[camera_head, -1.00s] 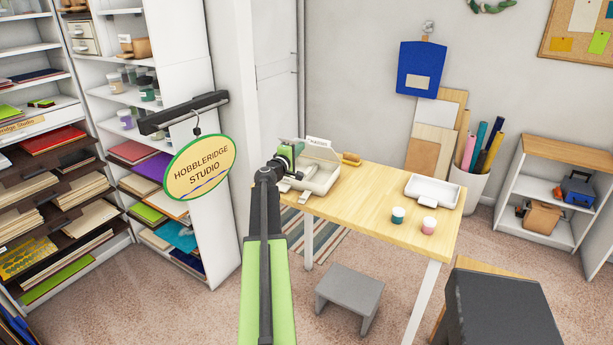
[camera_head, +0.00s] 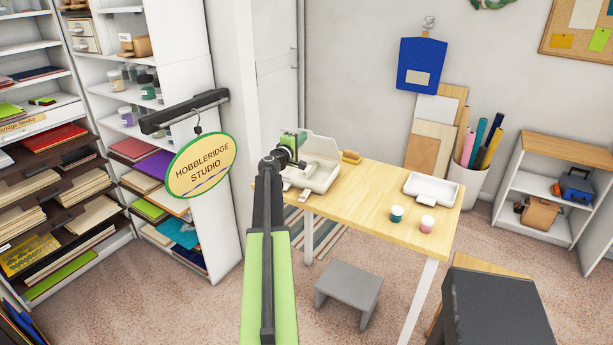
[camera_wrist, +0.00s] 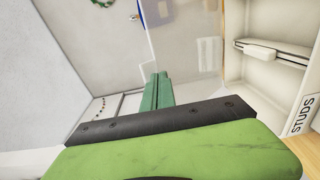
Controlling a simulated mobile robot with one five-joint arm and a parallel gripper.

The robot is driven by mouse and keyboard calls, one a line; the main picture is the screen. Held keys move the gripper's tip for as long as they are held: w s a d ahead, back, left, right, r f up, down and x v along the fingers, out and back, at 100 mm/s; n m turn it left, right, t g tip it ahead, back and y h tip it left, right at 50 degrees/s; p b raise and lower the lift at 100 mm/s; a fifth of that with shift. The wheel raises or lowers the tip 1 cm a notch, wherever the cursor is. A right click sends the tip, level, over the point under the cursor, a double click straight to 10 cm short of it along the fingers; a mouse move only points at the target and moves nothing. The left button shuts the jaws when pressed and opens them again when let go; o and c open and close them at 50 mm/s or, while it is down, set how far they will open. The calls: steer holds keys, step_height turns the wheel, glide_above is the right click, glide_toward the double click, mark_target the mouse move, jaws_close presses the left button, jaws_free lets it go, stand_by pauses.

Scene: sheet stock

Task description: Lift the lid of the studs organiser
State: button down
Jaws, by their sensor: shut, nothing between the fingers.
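The studs organiser (camera_head: 322,181) is a pale box at the far left end of the wooden table. Its lid (camera_head: 322,146) stands raised at the back, hinged up from the box. In the wrist view the lid (camera_wrist: 190,40) is a see-through panel beside the open box (camera_wrist: 234,68), whose side carries a STUDS label (camera_wrist: 302,115). My gripper (camera_head: 299,139) is at the left of the organiser, close to the raised lid. Its green fingers (camera_wrist: 157,92) are together and empty in the wrist view. Whether they touch the lid cannot be told.
A white tray (camera_head: 431,190) and two small jars, one teal (camera_head: 396,214) and one pink-lidded (camera_head: 427,224), stand on the table (camera_head: 360,200). A tan object (camera_head: 351,157) lies behind the organiser. A hanging studio sign (camera_head: 201,166) is left of my arm. A grey stool (camera_head: 348,294) stands in front.

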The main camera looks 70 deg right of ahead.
steer(key=shift+s+d+r+p, duration=0.15)
steer(key=shift+d+r+p, duration=0.55)
steer(key=shift+d, duration=0.35)
steer(key=shift+s+d+r+p, duration=0.2)
steer(key=shift+d+r+p, duration=0.45)
steer(key=shift+d, duration=0.4)
steer(key=shift+s+d+r+p, duration=0.15)
steer(key=shift+d+r+p, duration=0.5)
steer(key=shift+d, duration=0.4)
steer(key=s+d+r+p, duration=0.1)
steer(key=d, duration=0.7)
steer(key=shift+s+r, duration=0.15)
steer(key=shift+r, duration=0.1)
steer(key=w+a+r+p, duration=0.1)
steer(key=a+p, duration=0.1)
steer(key=a, duration=0.4)
steer(key=w+a+r+p, duration=0.1)
steer(key=a+r, duration=0.1)
steer(key=a, duration=0.4)
steer(key=shift+a+r+p, duration=0.3)
steer(key=shift+a+p, duration=0.1)
